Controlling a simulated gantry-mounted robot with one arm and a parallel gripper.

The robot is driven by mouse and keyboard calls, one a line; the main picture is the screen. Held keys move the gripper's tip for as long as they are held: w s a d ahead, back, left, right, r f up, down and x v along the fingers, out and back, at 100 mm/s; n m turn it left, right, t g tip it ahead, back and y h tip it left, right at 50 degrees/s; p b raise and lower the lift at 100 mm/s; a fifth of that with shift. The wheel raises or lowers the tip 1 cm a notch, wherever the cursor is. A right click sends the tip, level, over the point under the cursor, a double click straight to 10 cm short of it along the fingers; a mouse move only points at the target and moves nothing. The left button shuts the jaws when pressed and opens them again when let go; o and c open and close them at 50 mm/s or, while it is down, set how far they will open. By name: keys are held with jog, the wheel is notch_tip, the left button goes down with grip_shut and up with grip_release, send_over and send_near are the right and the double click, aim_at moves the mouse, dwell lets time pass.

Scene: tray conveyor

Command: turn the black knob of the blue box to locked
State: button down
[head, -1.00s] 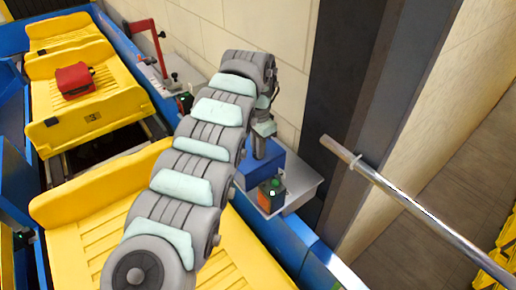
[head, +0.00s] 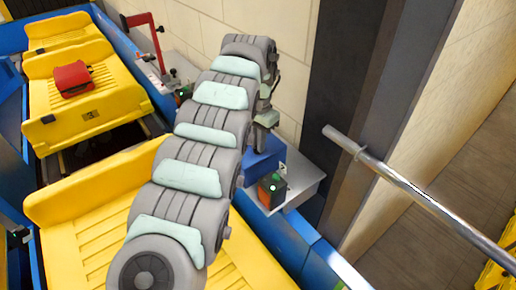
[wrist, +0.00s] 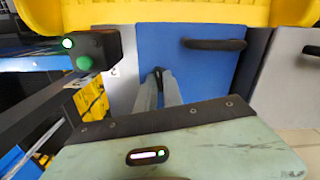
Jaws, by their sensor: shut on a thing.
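The blue box (head: 262,165) stands on a grey ledge right of the conveyor, partly hidden by my arm in the head view. In the wrist view the blue box (wrist: 190,75) fills the middle, with a black bar handle (wrist: 214,44) on its face, right of my fingers. My gripper (wrist: 159,76) reaches to the box face with its two fingers close together. They are shut on the small black knob (wrist: 158,71), which is mostly hidden between the fingertips. I cannot tell which way the knob is turned. In the head view the fingers are hidden behind the box and arm.
A dark control box (head: 272,190) with a green light stands on the ledge (head: 305,186) close to the blue box; it also shows left of my fingers in the wrist view (wrist: 95,48). Yellow trays (head: 90,55) line the conveyor, one with a red bag (head: 72,78). A metal rail (head: 420,195) is at right.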

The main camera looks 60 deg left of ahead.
jog(key=n+b, duration=0.2)
jog(key=b, duration=0.1)
jog(key=shift+w+f+n, duration=0.1)
jog(key=shift+f+n, duration=0.2)
jog(key=shift+n, duration=0.1)
jog(key=shift+r+n+b, duration=0.2)
jog(key=shift+n+b, duration=0.2)
jog(key=shift+n, duration=0.5)
jog(key=shift+d+n, duration=0.15)
jog(key=shift+n, duration=0.35)
jog(key=shift+r+n, duration=0.1)
jog(key=shift+n, duration=0.4)
jog(key=shift+r+n+p, duration=0.15)
jog(key=shift+n+p, duration=0.55)
jog(key=shift+n, duration=0.3)
jog(key=n+p, duration=0.2)
jog(key=shift+n, duration=0.4)
jog(key=shift+n+p, duration=1.35)
jog(key=shift+n, duration=0.65)
